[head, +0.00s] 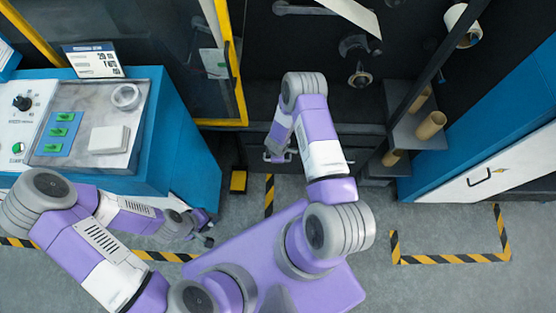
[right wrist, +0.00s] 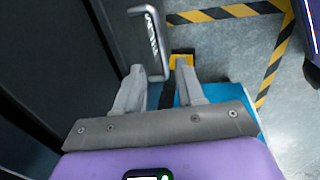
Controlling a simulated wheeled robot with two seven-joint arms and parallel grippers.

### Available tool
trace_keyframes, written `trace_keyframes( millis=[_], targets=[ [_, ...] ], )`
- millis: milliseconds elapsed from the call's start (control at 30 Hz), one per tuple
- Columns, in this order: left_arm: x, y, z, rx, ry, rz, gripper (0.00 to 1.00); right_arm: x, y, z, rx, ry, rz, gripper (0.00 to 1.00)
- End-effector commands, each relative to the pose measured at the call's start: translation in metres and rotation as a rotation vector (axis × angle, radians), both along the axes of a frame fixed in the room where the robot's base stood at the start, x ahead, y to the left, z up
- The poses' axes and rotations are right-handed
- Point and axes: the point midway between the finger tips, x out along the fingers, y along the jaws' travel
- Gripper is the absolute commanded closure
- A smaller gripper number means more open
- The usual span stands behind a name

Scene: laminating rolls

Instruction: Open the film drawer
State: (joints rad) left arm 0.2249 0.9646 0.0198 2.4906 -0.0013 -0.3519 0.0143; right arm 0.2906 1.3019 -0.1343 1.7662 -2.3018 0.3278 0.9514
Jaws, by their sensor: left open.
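A dark drawer front (right wrist: 60,50) with a metal bar handle (right wrist: 153,38) shows in the right wrist view. My right gripper (right wrist: 158,78) has its two fingers apart, and the handle's near end lies between or just beyond the fingertips; contact cannot be told. In the head view my right gripper (head: 277,156) is low in front of the dark machine, partly hidden by my arm. My left gripper (head: 207,229) is open and empty over the floor beside the blue control cabinet.
The blue control cabinet (head: 190,150) stands at left. A shelf with several tan rolls (head: 431,125) is right of my right arm. A white front with a black handle (head: 480,178) is at far right. A small yellow block (head: 238,181) sits on the floor.

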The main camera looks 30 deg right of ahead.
Motion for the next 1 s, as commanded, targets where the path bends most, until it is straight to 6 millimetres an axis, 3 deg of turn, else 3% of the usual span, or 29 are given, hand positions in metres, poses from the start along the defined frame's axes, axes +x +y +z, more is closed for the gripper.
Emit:
trace_keyframes(
  millis=[400, 833, 1000],
  targets=[
    [0.0, 0.0, -0.021, 0.0, 0.0, 0.0, 0.57, 0.009, -0.005, -0.061, -0.001, 0.0, 0.005, 0.62],
    [0.0, 0.0, -0.024, 0.0, 0.0, 0.0, 0.57, 0.011, -0.007, -0.07, 0.001, 0.001, 0.004, 0.62],
    [0.0, 0.0, -0.024, 0.0, 0.0, 0.0, 0.57, 0.011, -0.006, -0.07, 0.001, 0.001, 0.004, 0.88]
  ],
)
